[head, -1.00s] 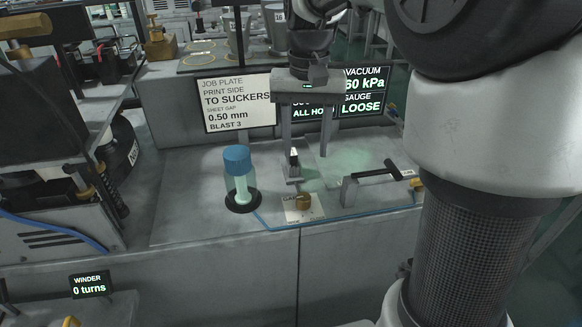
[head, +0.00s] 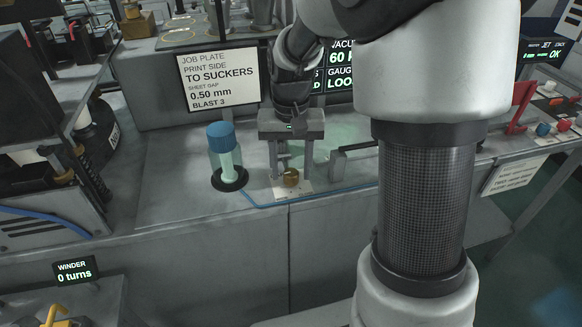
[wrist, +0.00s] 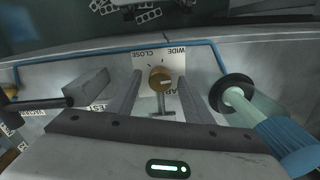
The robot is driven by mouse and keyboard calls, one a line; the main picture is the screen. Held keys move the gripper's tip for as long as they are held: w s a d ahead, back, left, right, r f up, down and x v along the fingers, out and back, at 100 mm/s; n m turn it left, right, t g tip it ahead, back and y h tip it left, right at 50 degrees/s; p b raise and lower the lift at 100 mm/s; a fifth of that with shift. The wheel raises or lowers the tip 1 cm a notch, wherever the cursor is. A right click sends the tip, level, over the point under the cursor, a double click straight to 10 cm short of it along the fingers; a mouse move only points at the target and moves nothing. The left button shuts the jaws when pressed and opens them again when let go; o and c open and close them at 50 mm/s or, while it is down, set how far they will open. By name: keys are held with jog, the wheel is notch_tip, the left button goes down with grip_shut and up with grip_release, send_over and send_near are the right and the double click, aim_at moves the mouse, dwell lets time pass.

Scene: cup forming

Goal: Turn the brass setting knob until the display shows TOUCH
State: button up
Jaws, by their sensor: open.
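The brass setting knob (head: 291,178) sits on a small light label plate (wrist: 147,62) at the front of the grey bench. It also shows in the wrist view (wrist: 160,78), with CLOSE and WIDE printed by it. My gripper (head: 290,170) is open and low over the knob. In the wrist view my two fingers (wrist: 160,88) lie on either side of the knob, with a gap each side; I see no contact. The gauge display (head: 339,83) is partly hidden by my arm; LOO shows, the rest is covered.
A blue-capped bottle (head: 221,138) stands on a dark ring left of the knob. A blue hose (head: 340,191) runs along the bench's front edge. A black-handled bar (head: 355,149) is to the right. The job plate sign (head: 219,80) stands behind.

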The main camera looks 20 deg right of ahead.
jog(key=c, duration=1.1)
jog(key=shift+o, duration=0.2)
jog(key=shift+m, duration=0.3)
jog(key=m+p, duration=0.1)
jog(key=m, duration=0.2)
jog(key=shift+r, duration=0.1)
jog(key=shift+m+p, duration=0.65)
jog(key=shift+m, duration=1.35)
jog(key=o, duration=1.1)
jog(key=shift+c, duration=0.2)
